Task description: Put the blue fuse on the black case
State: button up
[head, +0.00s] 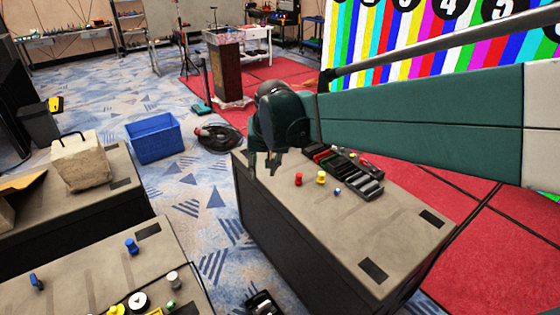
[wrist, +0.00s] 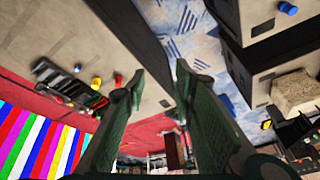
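A blue fuse-like piece (head: 131,246) stands upright on the near-left case top (head: 75,268); a blue piece also shows in the wrist view (wrist: 288,8). A darker blue piece (head: 36,281) lies farther left. A smaller blue piece (head: 337,191) is on the middle case, a large black-sided case with a grey-brown top (head: 330,235). I cannot tell which case the task calls the black case. My gripper (head: 264,163) is above the far-left end of the middle case. In the wrist view its two fingers (wrist: 160,72) are apart with nothing between them.
The middle case also holds a red piece (head: 298,179), a yellow piece (head: 321,177) and a black tray (head: 365,188). Its front half is mostly bare. A blue crate (head: 155,139) and a coiled cable (head: 220,137) are on the floor.

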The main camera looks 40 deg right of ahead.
jog(key=w+d+f+m+g, duration=0.1)
jog(key=w+d+f+m, duration=0.15)
jog(key=d, duration=0.35)
jog(key=w+d+f+m, duration=0.1)
jog(key=w+d+f, duration=0.1)
jog(key=w+d, duration=0.25)
jog(key=m+g+y+b, duration=0.1)
jog(key=m+g, duration=0.2)
jog(key=m, duration=0.5)
send_over(338, 189)
notch_tip(338, 189, down, 26)
jog(key=shift+a+r, duration=0.1)
jog(key=shift+a, duration=0.05)
jog(key=shift+s+d+f, duration=0.1)
jog(key=shift+d+f, duration=0.1)
jog(key=shift+f, duration=0.05)
jog(key=shift+f, duration=0.1)
jog(key=shift+f, duration=1.15)
jog(key=shift+f+b, duration=0.15)
jog(key=shift+b, duration=0.15)
